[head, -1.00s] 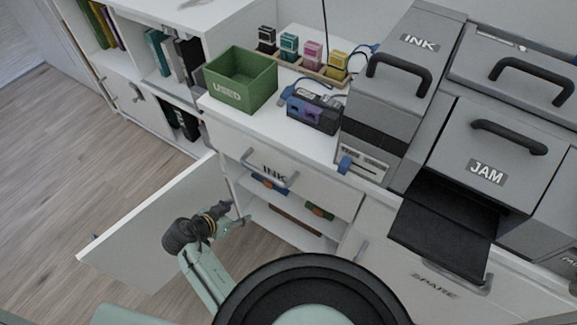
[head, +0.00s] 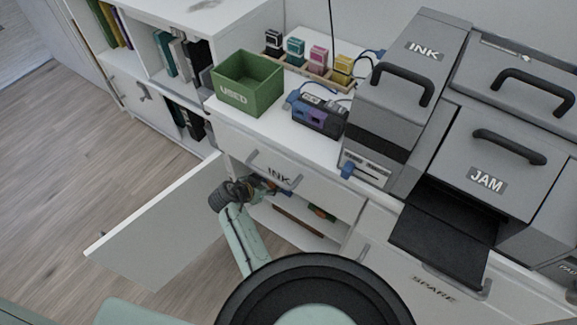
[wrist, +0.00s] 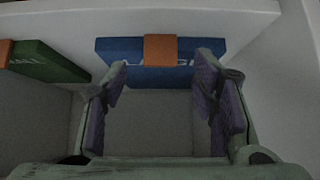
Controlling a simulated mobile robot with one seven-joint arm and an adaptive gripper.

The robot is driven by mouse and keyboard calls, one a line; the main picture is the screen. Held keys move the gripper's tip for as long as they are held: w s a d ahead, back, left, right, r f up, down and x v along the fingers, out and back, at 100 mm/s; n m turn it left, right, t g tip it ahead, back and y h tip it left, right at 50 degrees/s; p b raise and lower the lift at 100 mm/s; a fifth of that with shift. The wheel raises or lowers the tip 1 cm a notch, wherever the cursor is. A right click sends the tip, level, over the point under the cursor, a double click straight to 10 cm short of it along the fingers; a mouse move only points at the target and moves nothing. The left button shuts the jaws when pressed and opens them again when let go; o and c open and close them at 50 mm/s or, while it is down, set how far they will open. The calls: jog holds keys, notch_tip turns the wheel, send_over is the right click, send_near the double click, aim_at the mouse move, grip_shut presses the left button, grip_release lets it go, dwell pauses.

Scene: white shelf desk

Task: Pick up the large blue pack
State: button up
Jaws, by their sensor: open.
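The large blue pack (wrist: 178,73) stands at the back of a cabinet compartment in the wrist view, with an orange band across its middle and partly covered white lettering. My gripper (wrist: 162,88) is open in the wrist view, its two fingers on either side of the pack's lower part. The pack appears a little beyond the fingertips, and I cannot tell if they touch it. In the head view my gripper (head: 268,186) reaches into the open cabinet under the INK drawer, and it hides most of the pack.
A green pack (wrist: 48,62) with an orange band stands to the left in the wrist view. The open cabinet door (head: 150,225) is left of my arm. The INK drawer (head: 300,180) front is just above. A compartment wall (wrist: 268,85) rises close on the right.

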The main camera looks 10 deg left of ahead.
jog(key=shift+x, duration=1.25)
jog(key=shift+c, duration=0.5)
jog(key=c, duration=1.1)
